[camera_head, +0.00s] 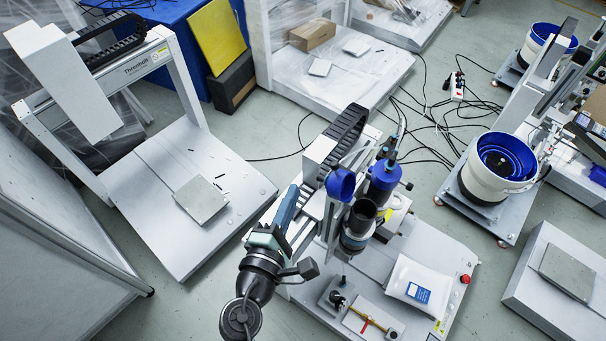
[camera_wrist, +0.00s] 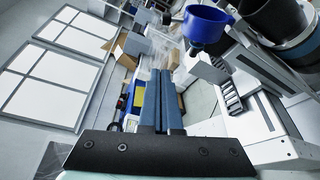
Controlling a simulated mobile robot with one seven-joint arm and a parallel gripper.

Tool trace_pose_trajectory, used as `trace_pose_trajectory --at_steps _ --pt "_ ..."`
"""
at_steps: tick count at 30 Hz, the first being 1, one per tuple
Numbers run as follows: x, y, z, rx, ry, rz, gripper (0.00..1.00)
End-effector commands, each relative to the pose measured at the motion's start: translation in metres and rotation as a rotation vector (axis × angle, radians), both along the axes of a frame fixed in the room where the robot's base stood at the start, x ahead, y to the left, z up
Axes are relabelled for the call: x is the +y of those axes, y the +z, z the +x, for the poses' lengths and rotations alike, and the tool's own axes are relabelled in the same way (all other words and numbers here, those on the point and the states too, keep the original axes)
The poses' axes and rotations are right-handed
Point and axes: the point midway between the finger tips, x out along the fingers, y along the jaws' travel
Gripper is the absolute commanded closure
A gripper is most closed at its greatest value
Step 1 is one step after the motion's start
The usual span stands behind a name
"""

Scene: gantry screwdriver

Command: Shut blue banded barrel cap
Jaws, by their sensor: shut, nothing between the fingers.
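The blue cap (camera_head: 341,184) stands open and tilted at the upper left of a dark-mouthed barrel (camera_head: 362,214) on the middle gantry. The barrel has a paler band lower down. In the wrist view the cap (camera_wrist: 207,24) is a blue cup shape at the upper middle, and the dark barrel (camera_wrist: 275,18) is at the upper right. My gripper (camera_head: 293,190) is left of the cap, apart from it in the picture. In the wrist view its two blue fingers (camera_wrist: 161,74) lie together, shut and empty, lower left of the cap. The cap's hinge is not clear.
Another blue-topped barrel (camera_head: 384,180) stands behind the open one. A black cable chain (camera_head: 347,135) arches close behind the cap. A white bag (camera_head: 420,287) and a red button (camera_head: 465,279) are on the machine base. Left of my gripper, the floor and another gantry base (camera_head: 165,180) are lower.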

Motion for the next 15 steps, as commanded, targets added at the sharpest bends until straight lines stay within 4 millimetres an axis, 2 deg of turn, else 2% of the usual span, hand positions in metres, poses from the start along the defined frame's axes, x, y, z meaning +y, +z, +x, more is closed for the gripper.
trace_pose_trajectory --at_steps 12,14,15 --pt "-0.018 -0.009 0.079 -0.003 -0.004 0.003 1.0" --pt "-0.02 -0.01 0.089 -0.003 -0.005 0.003 1.0" --pt "-0.027 -0.005 0.082 0.0 -0.006 0.003 1.0"
